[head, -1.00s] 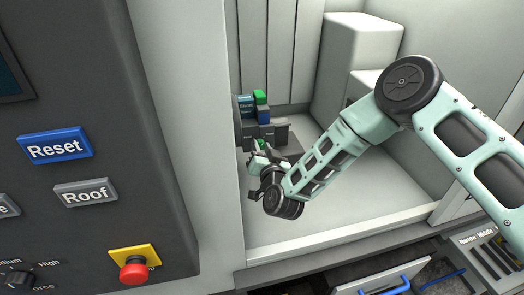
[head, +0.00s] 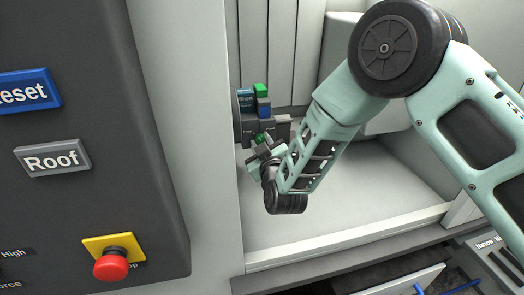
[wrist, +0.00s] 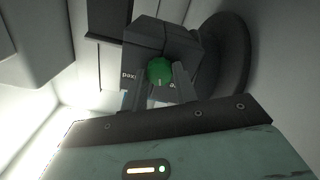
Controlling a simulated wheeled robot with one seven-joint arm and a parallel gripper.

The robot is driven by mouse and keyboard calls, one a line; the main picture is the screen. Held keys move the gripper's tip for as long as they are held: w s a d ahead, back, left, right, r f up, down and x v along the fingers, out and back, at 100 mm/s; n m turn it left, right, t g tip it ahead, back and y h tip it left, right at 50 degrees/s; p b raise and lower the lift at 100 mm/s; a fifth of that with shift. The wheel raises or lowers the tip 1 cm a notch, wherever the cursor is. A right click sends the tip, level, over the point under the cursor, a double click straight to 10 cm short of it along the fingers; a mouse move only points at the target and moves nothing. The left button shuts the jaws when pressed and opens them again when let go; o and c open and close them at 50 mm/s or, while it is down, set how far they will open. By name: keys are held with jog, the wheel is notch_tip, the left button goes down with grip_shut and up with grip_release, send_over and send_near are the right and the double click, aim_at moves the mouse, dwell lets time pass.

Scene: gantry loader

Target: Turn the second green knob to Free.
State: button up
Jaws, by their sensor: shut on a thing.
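My gripper (wrist: 160,84) is shut on a round green knob (wrist: 159,71) on a dark grey block (wrist: 165,38). In the wrist view the knob sits between the two fingertips, and a short light mark shows on its face. A partly hidden label (wrist: 128,76) is beside it, too cut off to read fully. In the head view the same knob (head: 261,137) is a small green patch at the fingertips, mostly hidden by my wrist. Whether it is the second knob, and where it points, I cannot tell.
Above the block stand a green piece (head: 261,90) and blue pieces (head: 263,107). The white chamber floor (head: 340,205) is clear. At the left, a dark panel carries a Roof button (head: 52,158) and a red stop button (head: 111,265). A drawer (head: 400,285) shows below.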

jog(key=n+b, duration=0.2)
jog(key=n, duration=0.3)
jog(key=shift+n+b, duration=0.3)
jog(key=shift+b, duration=0.05)
dwell(0.4)
jog(key=o, duration=1)
jog(key=shift+c, duration=0.2)
jog(key=b+v, duration=0.4)
jog(key=v, duration=1.3)
jog(key=shift+s, duration=0.25)
